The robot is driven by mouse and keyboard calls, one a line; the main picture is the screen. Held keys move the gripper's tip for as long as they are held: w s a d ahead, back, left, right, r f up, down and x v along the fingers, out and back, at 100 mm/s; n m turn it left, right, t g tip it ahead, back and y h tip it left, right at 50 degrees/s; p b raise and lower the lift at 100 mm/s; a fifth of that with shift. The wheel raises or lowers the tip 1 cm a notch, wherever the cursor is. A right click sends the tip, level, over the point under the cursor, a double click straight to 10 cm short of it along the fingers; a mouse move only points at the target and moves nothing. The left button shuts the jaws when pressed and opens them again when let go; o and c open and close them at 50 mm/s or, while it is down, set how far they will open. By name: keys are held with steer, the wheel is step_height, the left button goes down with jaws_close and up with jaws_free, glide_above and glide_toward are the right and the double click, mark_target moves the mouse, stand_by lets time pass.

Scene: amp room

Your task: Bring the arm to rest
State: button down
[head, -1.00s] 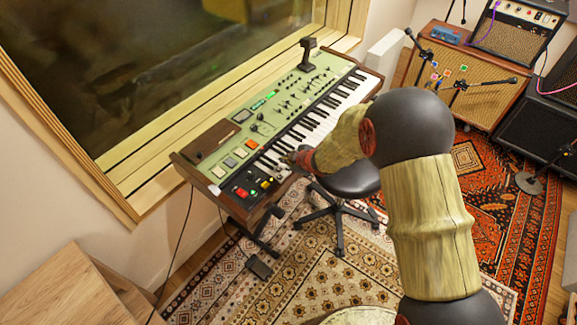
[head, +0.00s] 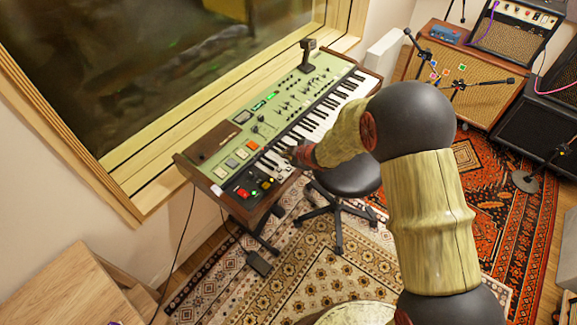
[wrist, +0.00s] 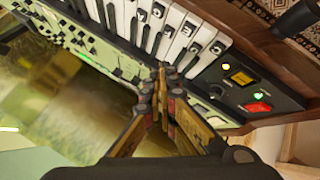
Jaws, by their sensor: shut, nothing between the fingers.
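My gripper (wrist: 162,82) is shut and empty in the wrist view, its fingertips together over the front-left part of the green keyboard (wrist: 80,48). Nothing shows between the fingers. In the head view my gripper (head: 290,153) is small at the end of my arm, by the left end of the white keys. Whether it touches the keyboard (head: 225,145) I cannot tell. My arm comes from the lower right and reaches left over the stool. Red and yellow buttons sit at the keyboard's near-left corner, and the red button (wrist: 258,107) shows in the wrist view too.
A black stool (head: 350,178) stands on the patterned rug (head: 325,268) before the keyboard. A wooden surface (head: 60,285) is at the lower left. Amplifiers (head: 450,75) and microphone stands fill the upper right. A wide window (head: 150,60) lies behind the keyboard.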

steer(key=s+d+f+m+g+h, duration=0.2)
steer(key=s+d+f+m+h, duration=0.1)
steer(key=s+d+f, duration=0.3)
steer(key=s+d+r+m+g+h, duration=0.2)
steer(key=s+d+r+m+h, duration=0.15)
steer(key=s+d+r, duration=0.45)
steer(key=s+d+r+m+t, duration=0.1)
steer(key=s+d+r+m, duration=0.2)
steer(key=s+r, duration=0.8)
steer(key=s+d+r+m+t+y, duration=0.1)
steer(key=s+d+r+m, duration=0.2)
steer(key=s+r, duration=0.9)
steer(key=shift+s+r+m, duration=0.25)
steer(key=shift+r+m, duration=1.4)
steer(key=shift+r, duration=0.5)
